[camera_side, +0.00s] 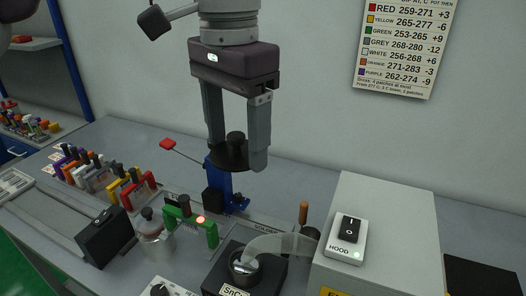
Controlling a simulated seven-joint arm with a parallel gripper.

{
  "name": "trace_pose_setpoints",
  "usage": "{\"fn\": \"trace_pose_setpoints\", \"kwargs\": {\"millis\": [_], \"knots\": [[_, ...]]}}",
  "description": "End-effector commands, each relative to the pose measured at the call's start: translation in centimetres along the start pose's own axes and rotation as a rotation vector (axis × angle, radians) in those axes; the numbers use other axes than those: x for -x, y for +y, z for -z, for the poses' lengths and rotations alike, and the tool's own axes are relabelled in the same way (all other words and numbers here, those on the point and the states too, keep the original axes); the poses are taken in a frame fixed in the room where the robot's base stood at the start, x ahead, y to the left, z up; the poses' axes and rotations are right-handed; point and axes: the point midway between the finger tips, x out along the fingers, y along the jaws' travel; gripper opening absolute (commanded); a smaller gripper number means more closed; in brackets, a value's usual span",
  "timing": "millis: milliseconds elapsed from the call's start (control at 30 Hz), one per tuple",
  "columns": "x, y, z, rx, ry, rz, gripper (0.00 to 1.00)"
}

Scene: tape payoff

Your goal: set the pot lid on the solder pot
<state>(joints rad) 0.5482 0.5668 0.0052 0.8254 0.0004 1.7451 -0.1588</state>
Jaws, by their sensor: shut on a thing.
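The pot lid (232,156) is a dark round disc with a knob on top. My gripper (237,150) is shut on it, with one finger on each side, and holds it roughly level in the air. The solder pot (245,266) is a dark block with a round metal opening, at the bottom centre. Its label is only partly readable. The held lid appears above and behind the pot, clear of it. A translucent curved duct (275,246) reaches over the right part of the pot opening.
A grey box with a HOOD switch (347,238) stands right of the pot. A blue stand (219,182) with a red-tipped lever is behind the lid. Several coloured holders (100,180) line the back left.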

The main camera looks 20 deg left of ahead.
Motion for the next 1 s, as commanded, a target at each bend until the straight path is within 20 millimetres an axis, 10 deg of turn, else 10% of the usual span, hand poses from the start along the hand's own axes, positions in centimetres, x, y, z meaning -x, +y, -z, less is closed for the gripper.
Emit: {"fn": "trace_pose_setpoints", "kwargs": {"millis": [600,1000], "knots": [[-16.2,0.3,-0.3,-0.009,-0.008,0.000,0.20],[-21.1,0.4,-0.3,-0.009,-0.007,0.000,0.20]]}}
